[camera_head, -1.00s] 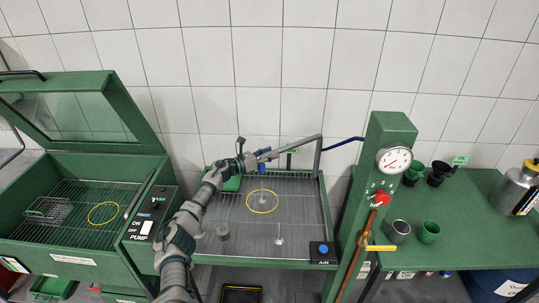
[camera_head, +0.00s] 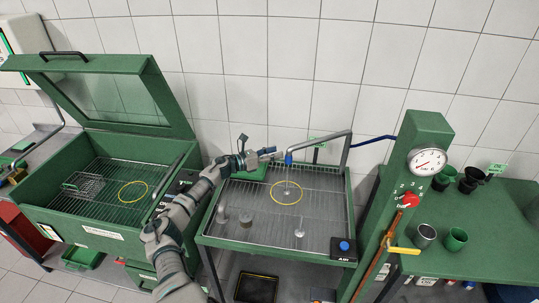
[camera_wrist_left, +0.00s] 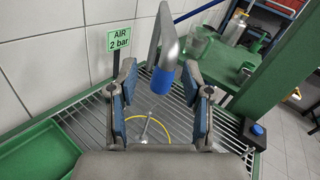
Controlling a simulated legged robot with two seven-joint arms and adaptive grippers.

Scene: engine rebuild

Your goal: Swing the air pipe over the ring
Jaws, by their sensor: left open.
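The air pipe (camera_head: 322,142) is a grey bent tube beside the green post, ending in a blue nozzle (camera_head: 288,158). The nozzle hangs above the grated tray, and in the head view it appears just over the far side of the yellow ring (camera_head: 273,200). My left gripper (camera_head: 276,154) is open, just left of the nozzle. In the left wrist view the nozzle (camera_wrist_left: 163,80) shows between the spread fingers of my left gripper (camera_wrist_left: 160,105), with no finger seen closed on it. Part of the ring (camera_wrist_left: 161,120) shows below. My right gripper is out of view.
A green post with a gauge (camera_head: 427,162) and red knob (camera_head: 411,200) stands right of the tray. A green lidded washer (camera_head: 110,235) with its own yellow ring stands left. Small metal parts (camera_head: 246,220) stand on the grate. A green tray (camera_wrist_left: 35,155) lies beside the gripper.

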